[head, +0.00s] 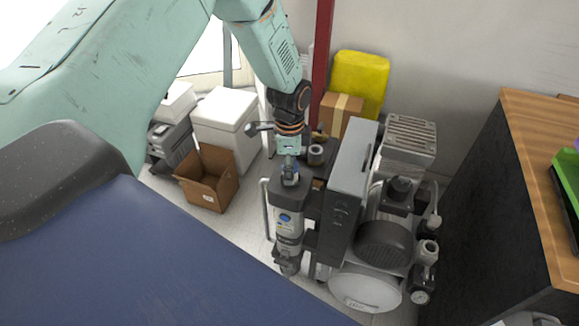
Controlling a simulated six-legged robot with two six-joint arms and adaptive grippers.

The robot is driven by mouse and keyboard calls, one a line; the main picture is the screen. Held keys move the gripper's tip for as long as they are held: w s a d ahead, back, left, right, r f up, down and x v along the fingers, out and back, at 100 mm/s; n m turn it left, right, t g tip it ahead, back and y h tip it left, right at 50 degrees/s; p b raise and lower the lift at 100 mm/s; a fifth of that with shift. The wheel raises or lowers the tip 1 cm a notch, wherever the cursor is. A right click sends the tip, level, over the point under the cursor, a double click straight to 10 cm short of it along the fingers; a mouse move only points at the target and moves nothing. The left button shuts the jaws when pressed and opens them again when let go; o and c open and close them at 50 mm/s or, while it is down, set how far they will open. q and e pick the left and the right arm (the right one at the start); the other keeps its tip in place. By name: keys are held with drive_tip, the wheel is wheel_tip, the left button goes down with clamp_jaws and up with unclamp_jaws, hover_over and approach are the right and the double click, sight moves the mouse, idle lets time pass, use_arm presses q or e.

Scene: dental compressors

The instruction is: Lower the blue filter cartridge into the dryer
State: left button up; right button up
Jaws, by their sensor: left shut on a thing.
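The dryer (288,222) is an upright grey cylinder with a dark square head, on the left side of the compressor (372,235). My left gripper (290,162) points down right over the dryer's head, shut on the blue filter cartridge (290,172). Only a small blue part of the cartridge shows, at the top of the dryer; I cannot tell how far inside it is. The gripper's fingers are small and partly hidden against the dryer. My right gripper is out of view.
An open cardboard box (207,182) and a white cool box (226,122) stand on the floor to the left. A red post (322,60) rises behind the dryer. A wooden-topped cabinet (540,160) stands at the right. A blue padded surface (150,265) fills the lower left.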

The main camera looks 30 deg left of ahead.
use_arm(q)
drive_tip(key=shift+f, duration=0.35)
drive_tip(key=o, duration=1.3)
drive_tip(key=shift+r, duration=0.1)
wheel_tip(320, 180, up, 12)
